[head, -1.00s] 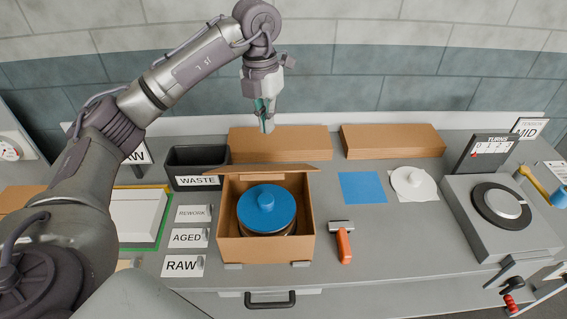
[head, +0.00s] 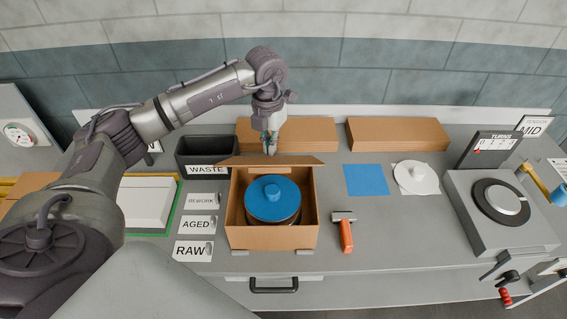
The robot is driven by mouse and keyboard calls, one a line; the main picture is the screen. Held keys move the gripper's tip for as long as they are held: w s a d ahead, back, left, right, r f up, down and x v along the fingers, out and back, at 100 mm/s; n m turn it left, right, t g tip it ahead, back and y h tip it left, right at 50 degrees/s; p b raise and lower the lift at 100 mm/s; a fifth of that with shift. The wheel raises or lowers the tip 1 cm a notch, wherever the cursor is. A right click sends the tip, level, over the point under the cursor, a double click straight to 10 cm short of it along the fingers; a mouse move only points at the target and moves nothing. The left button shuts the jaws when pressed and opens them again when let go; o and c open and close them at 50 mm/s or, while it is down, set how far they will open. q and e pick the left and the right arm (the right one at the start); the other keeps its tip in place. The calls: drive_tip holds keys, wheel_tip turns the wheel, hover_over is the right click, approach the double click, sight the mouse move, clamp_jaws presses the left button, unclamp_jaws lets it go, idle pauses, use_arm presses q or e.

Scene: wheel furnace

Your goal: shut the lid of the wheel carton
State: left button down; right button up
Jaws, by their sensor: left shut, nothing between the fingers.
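The wheel carton (head: 272,238) is an open brown box on the bench, left of the middle in the head view. Its lid (head: 300,160) is a brown flap standing open at the back edge and leaning backward. Inside the carton sits a wheel with a blue disc (head: 273,200) and a blue knob on top. My left gripper (head: 270,147) points down at the back of the lid, close to it. Its fingers are shut and empty; the lid partly hides the tips, and I cannot tell if they touch it. My right gripper is out of view.
A black waste bin (head: 206,150) stands left of the carton. Flat brown cartons (head: 398,134) lie behind. An orange-handled tool (head: 345,234) lies just right of the carton. A blue square (head: 366,180) and white disc (head: 417,178) lie further right.

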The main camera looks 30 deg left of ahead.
sight(270, 163)
use_arm(q)
drive_tip(key=shift+f, duration=0.1)
drive_tip(key=shift+s+d+f+b, duration=0.35)
drive_tip(key=shift+s+f+b, duration=0.1)
drive_tip(key=shift+s+f, duration=0.15)
drive_tip(key=shift+s+d+f, duration=0.15)
drive_tip(key=s+f+b, duration=0.1)
drive_tip(key=d+f+b, duration=0.1)
drive_tip(key=shift+s+f, duration=0.4)
drive_tip(key=shift+s+d+f, duration=0.2)
drive_tip(key=shift+s, duration=0.05)
drive_tip(key=shift+f+b, duration=0.1)
drive_tip(key=shift+b, duration=0.2)
